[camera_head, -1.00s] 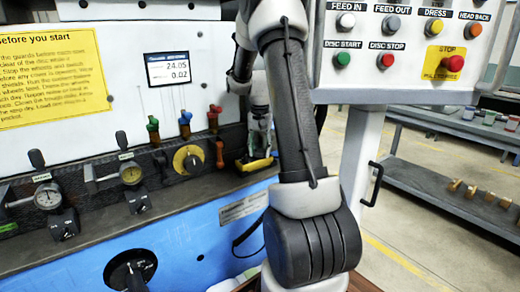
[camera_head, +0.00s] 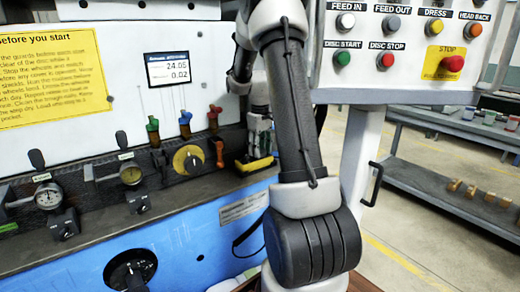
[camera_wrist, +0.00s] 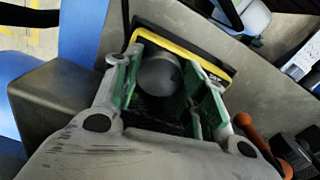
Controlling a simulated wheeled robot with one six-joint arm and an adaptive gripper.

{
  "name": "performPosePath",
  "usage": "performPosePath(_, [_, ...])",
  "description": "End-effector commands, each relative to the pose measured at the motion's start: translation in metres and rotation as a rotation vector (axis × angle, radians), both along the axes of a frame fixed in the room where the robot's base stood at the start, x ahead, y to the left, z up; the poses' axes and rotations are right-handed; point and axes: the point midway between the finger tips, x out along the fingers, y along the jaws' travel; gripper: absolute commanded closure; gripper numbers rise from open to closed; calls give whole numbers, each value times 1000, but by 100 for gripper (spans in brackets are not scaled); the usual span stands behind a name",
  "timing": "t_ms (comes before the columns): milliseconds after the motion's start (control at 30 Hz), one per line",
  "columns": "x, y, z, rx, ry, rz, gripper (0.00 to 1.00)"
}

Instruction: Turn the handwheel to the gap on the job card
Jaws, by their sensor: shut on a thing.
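My gripper (camera_wrist: 172,82) has its green-padded fingers on both sides of a grey rounded knob (camera_wrist: 158,74) in the wrist view and is shut on it. The knob stands in front of a black plate with a yellow edge (camera_wrist: 180,53). In the head view my gripper (camera_head: 259,140) points down at this yellow-edged part (camera_head: 256,163), right of the levers. Whether the knob belongs to the handwheel cannot be told. A small screen (camera_head: 168,69) appears to read 24.05 and 0.02. No job card can be made out.
Coloured levers (camera_head: 185,124), a yellow dial (camera_head: 188,159) and gauges (camera_head: 48,196) line the machine's ledge left of my gripper. A button panel (camera_head: 400,45) with a red stop button (camera_head: 452,63) hangs at upper right. A shelf (camera_head: 450,180) stands behind.

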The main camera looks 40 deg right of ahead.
Motion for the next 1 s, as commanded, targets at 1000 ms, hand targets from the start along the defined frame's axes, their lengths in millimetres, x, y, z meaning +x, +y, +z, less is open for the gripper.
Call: performPosePath(1000, [0,0,0,-1,0,862,82])
